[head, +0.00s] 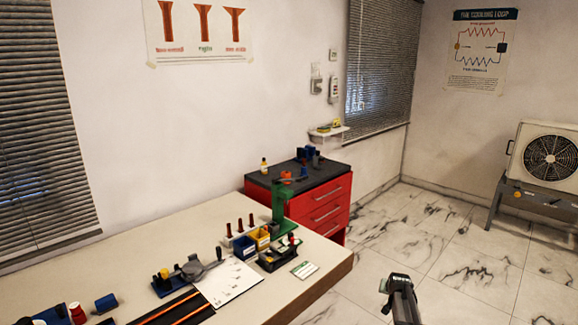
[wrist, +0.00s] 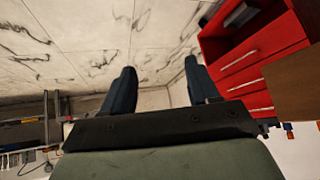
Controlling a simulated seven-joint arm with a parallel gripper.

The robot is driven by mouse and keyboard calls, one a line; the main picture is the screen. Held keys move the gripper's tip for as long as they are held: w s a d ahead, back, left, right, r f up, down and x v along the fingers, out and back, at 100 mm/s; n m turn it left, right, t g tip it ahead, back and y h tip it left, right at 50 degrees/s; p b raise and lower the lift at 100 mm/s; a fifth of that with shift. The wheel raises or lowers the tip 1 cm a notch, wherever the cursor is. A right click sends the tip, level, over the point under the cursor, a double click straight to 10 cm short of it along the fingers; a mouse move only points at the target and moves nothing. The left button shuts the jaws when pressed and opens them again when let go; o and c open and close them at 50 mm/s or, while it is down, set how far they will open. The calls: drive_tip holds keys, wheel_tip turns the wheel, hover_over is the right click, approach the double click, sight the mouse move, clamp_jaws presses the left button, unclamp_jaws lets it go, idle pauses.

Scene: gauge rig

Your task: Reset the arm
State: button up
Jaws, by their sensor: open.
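My gripper (wrist: 160,85) shows in the wrist view with its two dark fingers apart and nothing between them. Behind the fingers are the marble-look floor and a pale wall. In the head view, part of my arm (head: 402,298) shows at the lower right, over the floor and to the right of the workbench (head: 325,265). I cannot make out the fingertips there. My gripper touches nothing in the wrist view.
The bench holds a green stand (head: 280,205), small bins (head: 243,247), a white sheet (head: 228,280) and a blue spool (head: 106,303). A red drawer cabinet (head: 325,205) stands behind it. A fan unit (head: 545,155) is at the far right. The floor between is clear.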

drive_tip(key=s+d+f+g, duration=0.1)
drive_tip(key=s+d+f, duration=0.3)
drive_tip(key=s+f, duration=0.6)
drive_tip(key=s+a+f+n+g+y, duration=0.1)
drive_tip(key=s+a+f+g, duration=0.1)
drive_tip(key=s+a+f, duration=0.6)
drive_tip(key=s+a+f+n+g+y, duration=0.1)
drive_tip(key=s+a+f+g, duration=0.25)
drive_tip(key=s+a, duration=0.4)
drive_tip(key=s+a+f+g, duration=0.1)
drive_tip(key=s+a+g, duration=0.1)
drive_tip(key=s, duration=1)
drive_tip(key=s+a+f+n+g, duration=0.1)
drive_tip(key=s+a+g, duration=0.2)
drive_tip(key=s, duration=1)
drive_tip(key=s+a+f+n+g, duration=0.1)
drive_tip(key=s+a+g, duration=0.2)
drive_tip(key=s, duration=0.9)
drive_tip(key=a, duration=0.2)
drive_tip(key=shift+s+a+f, duration=0.25)
drive_tip(key=shift+s+a, duration=0.05)
drive_tip(key=shift+a, duration=0.1)
drive_tip(key=shift+w, duration=0.1)
